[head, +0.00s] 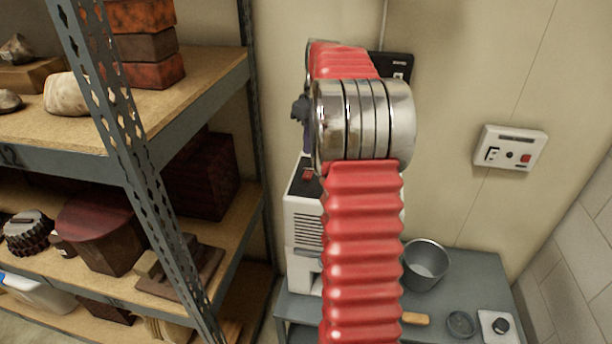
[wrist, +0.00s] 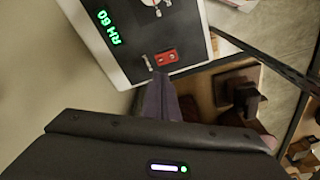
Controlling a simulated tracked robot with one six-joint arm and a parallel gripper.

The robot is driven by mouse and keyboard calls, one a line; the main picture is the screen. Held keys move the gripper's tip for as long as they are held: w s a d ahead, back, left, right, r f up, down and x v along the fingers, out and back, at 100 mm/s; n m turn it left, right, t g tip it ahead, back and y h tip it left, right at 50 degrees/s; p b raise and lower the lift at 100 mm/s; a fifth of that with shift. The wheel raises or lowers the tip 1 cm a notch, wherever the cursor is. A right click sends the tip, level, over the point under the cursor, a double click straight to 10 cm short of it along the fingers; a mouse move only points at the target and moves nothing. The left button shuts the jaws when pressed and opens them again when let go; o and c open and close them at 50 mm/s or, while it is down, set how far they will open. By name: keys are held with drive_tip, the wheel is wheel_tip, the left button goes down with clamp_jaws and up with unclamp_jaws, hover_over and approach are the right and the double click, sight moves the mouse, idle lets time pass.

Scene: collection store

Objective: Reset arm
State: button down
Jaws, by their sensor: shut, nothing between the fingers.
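My arm with red bellows sleeves and a metal joint rises through the middle of the head view and bends away toward the wall. My gripper (wrist: 160,80) shows in the wrist view as shut dark purple-grey fingers with nothing between them. In the head view it is mostly hidden behind the metal joint. The fingertips appear close to the red switch of a white machine (wrist: 125,62) with a green "RH 60" display; I cannot tell whether they touch. The machine (head: 302,232) also stands behind my arm in the head view, partly covered.
A metal shelf rack (head: 165,215) with bricks, stones and wooden blocks fills the left. A grey table (head: 465,275) at lower right carries a metal pot (head: 426,265) and small items. A wall box with a red button (head: 510,148) hangs at right. Open wall lies between.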

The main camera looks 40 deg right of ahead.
sight(311, 175)
drive_tip(key=shift+w, duration=0.1)
idle(0.6)
drive_tip(key=shift+d+f+m, duration=0.15)
drive_tip(key=shift+f+m, duration=0.15)
drive_tip(key=shift+m, duration=0.4)
drive_tip(key=f, duration=0.1)
drive_tip(key=s+f+m, duration=0.1)
drive_tip(key=shift+s+a+f, duration=0.15)
drive_tip(key=shift+a+f, duration=0.2)
drive_tip(key=shift+f, duration=0.05)
drive_tip(key=shift+m, duration=0.9)
drive_tip(key=a, duration=0.1)
drive_tip(key=s+a, duration=0.2)
drive_tip(key=shift+s+a+f, duration=0.2)
drive_tip(key=shift+a+f, duration=0.05)
drive_tip(key=shift+a, duration=0.1)
drive_tip(key=s+a+r+n+t, duration=0.1)
drive_tip(key=s+a, duration=0.6)
drive_tip(key=a, duration=0.4)
drive_tip(key=s+a+r+t, duration=0.1)
drive_tip(key=s+a+r, duration=0.1)
drive_tip(key=s+a, duration=0.5)
drive_tip(key=s+a+r+n+t, duration=0.1)
drive_tip(key=s+a, duration=0.6)
drive_tip(key=a, duration=0.8)
drive_tip(key=shift+a+r+n+t, duration=0.3)
drive_tip(key=shift+a+r+t, duration=0.1)
drive_tip(key=shift+r, duration=0.35)
